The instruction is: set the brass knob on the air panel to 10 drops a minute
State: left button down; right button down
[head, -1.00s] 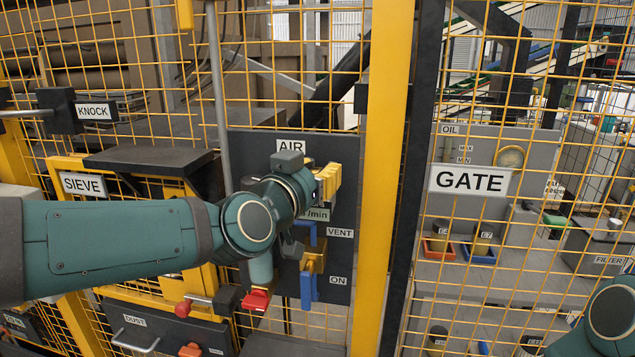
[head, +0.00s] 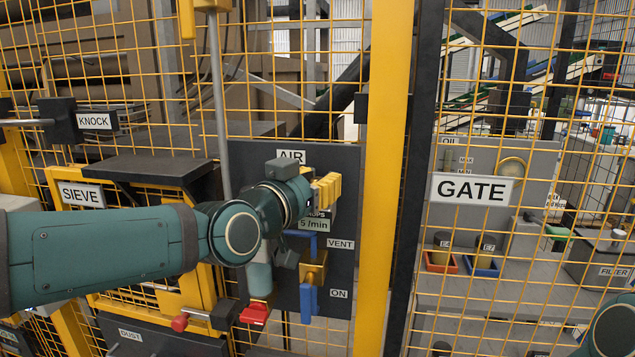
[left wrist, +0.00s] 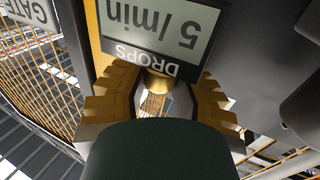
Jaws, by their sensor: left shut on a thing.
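The dark air panel (head: 345,170) stands in the middle of the head view under an AIR label. My left gripper (head: 326,191) is at its upper part, with yellow fingers. In the left wrist view my left gripper (left wrist: 155,98) has a finger on each side of the brass knob (left wrist: 158,80) and is shut on it. The knob is partly hidden there, and hidden by the fingers in the head view. The drops display (left wrist: 160,25) appears upside down beside the knob and reads 5 /min; it also shows in the head view (head: 315,224). My right gripper is out of view.
Below the display is a brass valve (head: 314,268) with blue handles between the VENT and ON labels. A red-ended part (head: 254,313) hangs under my left arm. A yellow post (head: 384,180) and the GATE sign (head: 473,189) stand to the right, with yellow mesh around.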

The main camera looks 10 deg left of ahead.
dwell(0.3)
pick_arm(q)
jog(key=c, duration=0.7)
grip_release()
jog(key=shift+c, duration=0.2)
jog(key=v, duration=1.2)
